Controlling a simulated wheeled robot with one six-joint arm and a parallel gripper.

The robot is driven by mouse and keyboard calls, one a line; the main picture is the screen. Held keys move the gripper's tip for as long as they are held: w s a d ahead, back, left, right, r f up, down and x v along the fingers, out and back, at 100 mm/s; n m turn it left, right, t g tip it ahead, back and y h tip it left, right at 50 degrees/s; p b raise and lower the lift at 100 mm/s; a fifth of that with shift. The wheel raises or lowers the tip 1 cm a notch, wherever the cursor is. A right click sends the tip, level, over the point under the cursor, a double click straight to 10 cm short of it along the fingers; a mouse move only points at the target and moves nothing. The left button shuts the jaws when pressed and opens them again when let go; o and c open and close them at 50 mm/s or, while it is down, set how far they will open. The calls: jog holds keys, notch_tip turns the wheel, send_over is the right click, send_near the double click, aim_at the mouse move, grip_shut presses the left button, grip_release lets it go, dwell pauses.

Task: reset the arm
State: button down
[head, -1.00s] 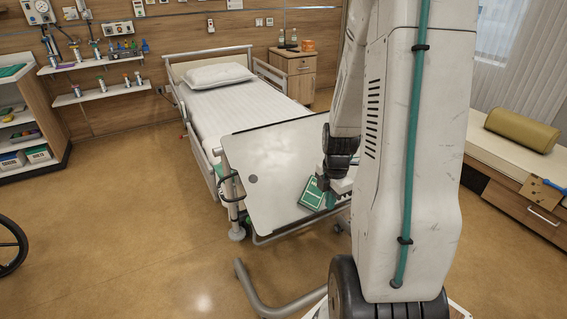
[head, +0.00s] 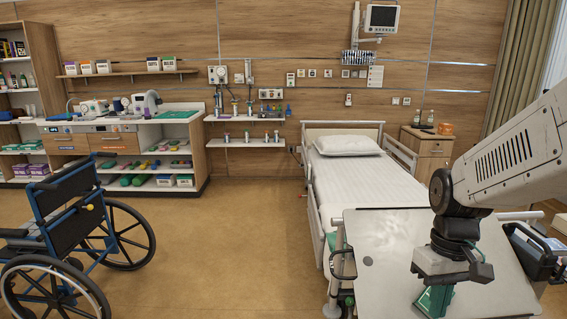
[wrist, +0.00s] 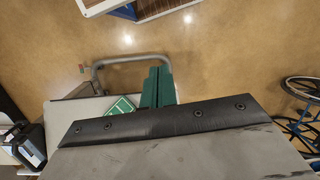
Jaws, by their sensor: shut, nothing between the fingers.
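My gripper (head: 434,303) shows at the lower right of the head view, hanging from my arm over the overbed table (head: 385,285). Its green fingers are together with nothing between them. In the wrist view my gripper (wrist: 158,84) appears as two green fingers side by side. A green and white box (wrist: 121,108) lies on the table just left of the fingers in the wrist view. From the head I cannot clearly separate that box from the fingers.
The bed (head: 370,180) stands behind the table. A bedside cabinet (head: 428,146) is beyond it. A wheelchair (head: 75,235) stands at the left, before shelves and a counter (head: 205,128). The floor (head: 225,250) between wheelchair and bed is clear.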

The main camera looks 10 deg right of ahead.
jog(key=s+a+r+n+t, duration=0.1)
jog(key=s+a+r+t, duration=0.2)
jog(key=a+r, duration=0.6)
jog(key=shift+s+a+r+h, duration=0.35)
jog(key=shift+s+a, duration=0.2)
jog(key=shift+s, duration=0.3)
dwell(1.2)
